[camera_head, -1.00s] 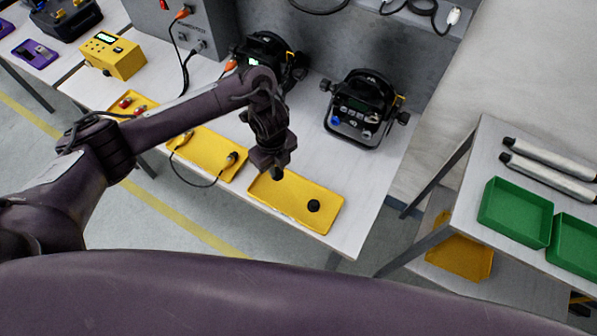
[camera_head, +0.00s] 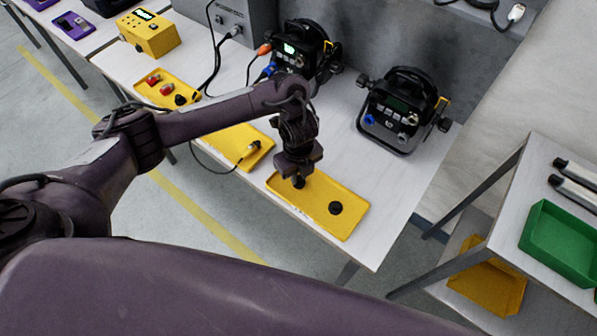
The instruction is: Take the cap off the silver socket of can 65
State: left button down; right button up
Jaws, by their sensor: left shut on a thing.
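My left gripper (camera_head: 298,172) points down over the left part of the right-hand yellow tray (camera_head: 312,205). It is shut on a small black cap (camera_head: 299,182), mostly hidden by the fingers, low at the tray; I cannot tell whether it touches. A second black cap (camera_head: 335,208) lies in the same tray to the right. A black par can (camera_head: 398,108) stands behind on the bench, with a blue socket (camera_head: 370,117) and a bare-looking silver socket (camera_head: 403,136) on its face. Its number is too small to read. My right gripper is not in view.
Another par can (camera_head: 301,50) with orange and blue plugs stands to the left. A yellow tray (camera_head: 232,143) holds a cable with a connector. A further yellow tray (camera_head: 160,85) holds red and black pieces. A side table with a green bin (camera_head: 560,240) stands right.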

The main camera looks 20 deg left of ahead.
pick_arm(q)
jog(key=shift+f, duration=0.2)
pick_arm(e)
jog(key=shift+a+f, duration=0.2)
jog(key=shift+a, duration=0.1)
pick_arm(q)
jog(key=c, duration=1.3)
grip_release()
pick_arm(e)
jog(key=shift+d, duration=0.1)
